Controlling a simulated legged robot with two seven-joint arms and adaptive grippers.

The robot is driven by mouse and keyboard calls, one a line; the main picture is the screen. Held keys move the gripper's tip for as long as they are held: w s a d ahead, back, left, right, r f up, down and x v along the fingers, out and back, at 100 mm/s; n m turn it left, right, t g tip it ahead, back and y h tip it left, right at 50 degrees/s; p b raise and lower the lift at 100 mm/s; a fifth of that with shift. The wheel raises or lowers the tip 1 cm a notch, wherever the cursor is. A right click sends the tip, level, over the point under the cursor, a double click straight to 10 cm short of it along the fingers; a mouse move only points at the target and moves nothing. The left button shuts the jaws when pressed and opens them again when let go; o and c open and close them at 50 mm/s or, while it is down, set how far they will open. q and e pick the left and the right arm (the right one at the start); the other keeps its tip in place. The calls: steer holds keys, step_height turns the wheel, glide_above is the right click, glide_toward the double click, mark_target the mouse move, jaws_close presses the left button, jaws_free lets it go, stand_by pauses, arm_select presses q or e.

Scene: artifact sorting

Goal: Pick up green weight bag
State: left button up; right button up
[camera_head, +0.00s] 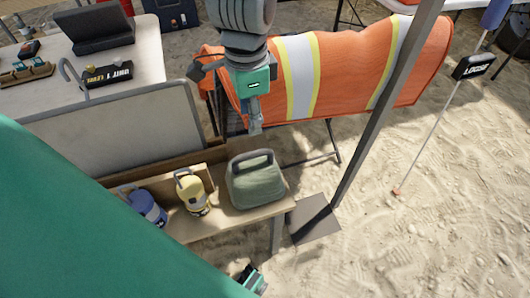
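The green weight bag (257,186), with a dark carry handle on top, stands upright at the right end of a wooden shelf. My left gripper (255,127) hangs from the top of the view, fingers pointing down, above and behind the bag in the picture. It appears apart from the handle. Its fingers look close together from this angle, so its opening is unclear. A small teal and black part of what looks like my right gripper (251,278) shows at the bottom edge, mostly hidden.
A yellow container (193,194) and a blue one (147,207) stand left of the bag. An orange vest (345,70) hangs behind. A grey post (385,100) rises at right. A large green surface (90,225) covers the lower left. Open sand lies at right.

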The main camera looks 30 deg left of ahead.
mark_target(253, 152)
arm_select(q)
step_height(253, 152, down, 8)
steer(key=b, duration=0.2)
steer(key=shift+a+r+b, duration=0.15)
steer(key=shift+b, duration=0.15)
steer(key=shift+w+f+b, duration=0.15)
steer(key=shift+f+b, duration=1.15)
steer(key=shift+f, duration=1.7)
steer(key=shift+r, duration=0.1)
jaws_close()
